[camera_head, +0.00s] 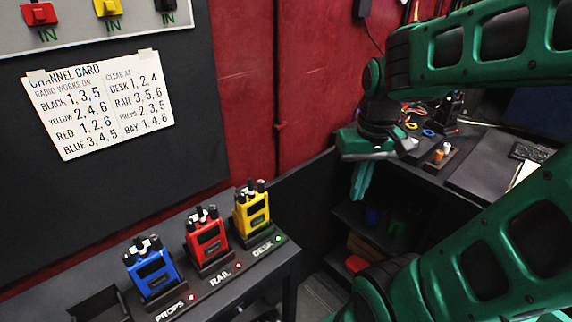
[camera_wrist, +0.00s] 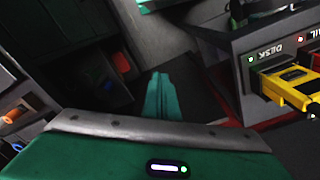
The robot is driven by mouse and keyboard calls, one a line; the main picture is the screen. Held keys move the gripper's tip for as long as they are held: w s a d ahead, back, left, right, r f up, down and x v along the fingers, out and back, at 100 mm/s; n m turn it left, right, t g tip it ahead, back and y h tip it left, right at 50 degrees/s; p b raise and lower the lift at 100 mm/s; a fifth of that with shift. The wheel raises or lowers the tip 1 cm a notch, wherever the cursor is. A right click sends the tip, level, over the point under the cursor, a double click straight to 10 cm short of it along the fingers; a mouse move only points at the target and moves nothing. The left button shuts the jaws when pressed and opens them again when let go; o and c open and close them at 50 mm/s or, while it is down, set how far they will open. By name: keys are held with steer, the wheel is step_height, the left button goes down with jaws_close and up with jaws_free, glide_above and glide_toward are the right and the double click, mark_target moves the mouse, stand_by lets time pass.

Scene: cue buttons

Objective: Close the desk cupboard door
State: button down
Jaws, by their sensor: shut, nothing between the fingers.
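The desk (camera_head: 480,165) stands at the right in the head view. Below its top is an open cupboard space (camera_head: 350,213) with shelves and a few items inside, so the door is not across it. A dark upright panel (camera_head: 305,205) stands just left of this space; I cannot tell whether it is the door. My gripper (camera_head: 360,195) hangs in front of the cupboard space, pointing down, its teal fingers together and empty. In the wrist view the shut fingers (camera_wrist: 158,90) point over dark floor, apart from other things.
Blue, red (camera_head: 207,238) and yellow (camera_head: 252,212) radios stand in a rack at lower left; the yellow one (camera_wrist: 285,83) is close right in the wrist view. A channel card (camera_head: 100,105) hangs on the dark board. Small items and rings (camera_head: 428,133) lie on the desk.

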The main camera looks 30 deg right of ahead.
steer(key=w+a+n+t+y, duration=0.2)
steer(key=w+n, duration=0.5)
steer(key=w, duration=1.7)
steer(key=shift+t+h, duration=0.5)
steer(key=x, duration=1)
steer(key=shift+a+f, duration=0.1)
steer(key=shift+f, duration=0.05)
